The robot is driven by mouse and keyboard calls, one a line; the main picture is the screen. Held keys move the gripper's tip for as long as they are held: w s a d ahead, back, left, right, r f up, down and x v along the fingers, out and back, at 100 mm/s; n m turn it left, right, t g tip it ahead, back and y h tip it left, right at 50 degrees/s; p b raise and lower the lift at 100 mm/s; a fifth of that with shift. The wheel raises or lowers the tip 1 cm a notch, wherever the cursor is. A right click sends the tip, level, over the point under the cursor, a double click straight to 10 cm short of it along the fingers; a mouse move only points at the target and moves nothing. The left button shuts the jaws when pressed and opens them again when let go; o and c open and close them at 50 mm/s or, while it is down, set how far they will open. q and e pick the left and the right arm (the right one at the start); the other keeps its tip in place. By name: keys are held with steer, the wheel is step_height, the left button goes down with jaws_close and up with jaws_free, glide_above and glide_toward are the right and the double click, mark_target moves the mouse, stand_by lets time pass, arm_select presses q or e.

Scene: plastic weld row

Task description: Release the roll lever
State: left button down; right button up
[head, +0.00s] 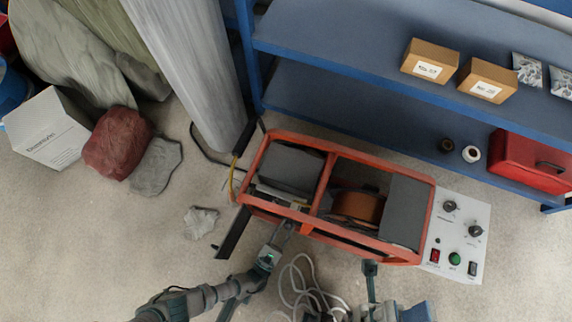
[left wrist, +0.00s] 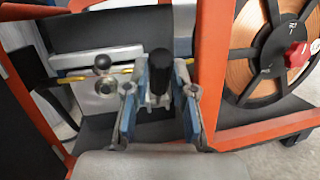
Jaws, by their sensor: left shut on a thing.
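The orange-framed welding machine (head: 322,205) stands on the floor, with a copper-coloured wire spool (head: 357,206) inside. In the left wrist view, a lever with a black cylindrical grip (left wrist: 160,66) stands between the blue fingers of my left gripper (left wrist: 160,100); I take it as the roll lever. The fingers are shut on it. In the head view my left gripper (head: 284,232) reaches the front of the frame, and the lever is too small to make out there. My right gripper (head: 370,268) is near the frame's lower front edge; its fingers are unclear.
A control panel (head: 456,236) is on the machine's right. Pale cables (head: 305,285) lie between my arms. A blue shelf (head: 350,100) stands behind; rocks and a carton (head: 47,129) are at left.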

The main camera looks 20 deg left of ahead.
arm_select(q)
steer(key=c, duration=0.9)
jaws_free()
steer(key=shift+s+f, duration=0.1)
steer(key=shift+f, duration=0.1)
steer(key=shift+c, duration=0.2)
steer(key=shift+r, duration=0.1)
steer(key=shift+w+r, duration=0.15)
steer(key=shift+w, duration=0.05)
